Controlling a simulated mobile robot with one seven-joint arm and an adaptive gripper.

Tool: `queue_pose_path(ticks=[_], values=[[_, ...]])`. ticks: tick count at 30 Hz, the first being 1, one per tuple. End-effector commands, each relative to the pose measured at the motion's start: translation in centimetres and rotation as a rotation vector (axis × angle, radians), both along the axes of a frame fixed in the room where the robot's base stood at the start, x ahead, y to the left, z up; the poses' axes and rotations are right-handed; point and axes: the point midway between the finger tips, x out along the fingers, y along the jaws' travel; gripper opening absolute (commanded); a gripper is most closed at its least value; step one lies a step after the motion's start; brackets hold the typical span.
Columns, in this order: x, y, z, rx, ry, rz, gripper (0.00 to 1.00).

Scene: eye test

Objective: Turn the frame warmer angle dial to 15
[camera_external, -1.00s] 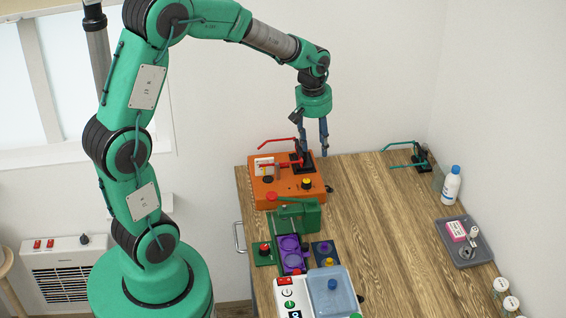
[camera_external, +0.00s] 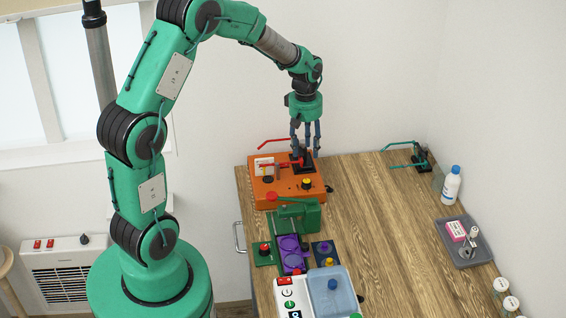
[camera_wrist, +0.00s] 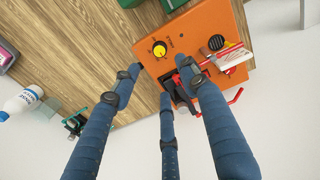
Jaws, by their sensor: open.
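An orange device (camera_external: 262,194) stands on the far left of the wooden table. It looks like the frame warmer, but its lettering is too small to read. A yellow dial on a black disc (camera_external: 307,184) sits on its top near the front; the dial also shows in the wrist view (camera_wrist: 160,49). The dial's setting cannot be read. My gripper (camera_external: 305,152) is above the back part of the device, apart from the dial. In the wrist view my gripper (camera_wrist: 162,80) has its three blue fingers spread and empty, with the dial beyond the fingertips.
Red bars and a black block (camera_wrist: 184,80) are on the device near my fingers. A white card (camera_external: 264,167) and a black round part (camera_wrist: 216,42) are beside them. A green machine (camera_external: 298,214) stands close in front. The table's middle is clear.

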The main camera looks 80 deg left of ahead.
Motion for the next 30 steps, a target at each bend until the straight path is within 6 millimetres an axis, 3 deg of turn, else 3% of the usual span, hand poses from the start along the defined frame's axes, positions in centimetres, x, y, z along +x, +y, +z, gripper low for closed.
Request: queue_pose_path(ticks=[8,24,30], values=[[0.0,-0.1,-2.7,-0.003,0.003,0.000,0.44],[0.4,0.0,-11.0,-0.001,0.000,-0.001,0.44],[0.4,0.0,-12.8,-0.001,0.000,-0.001,0.44]])
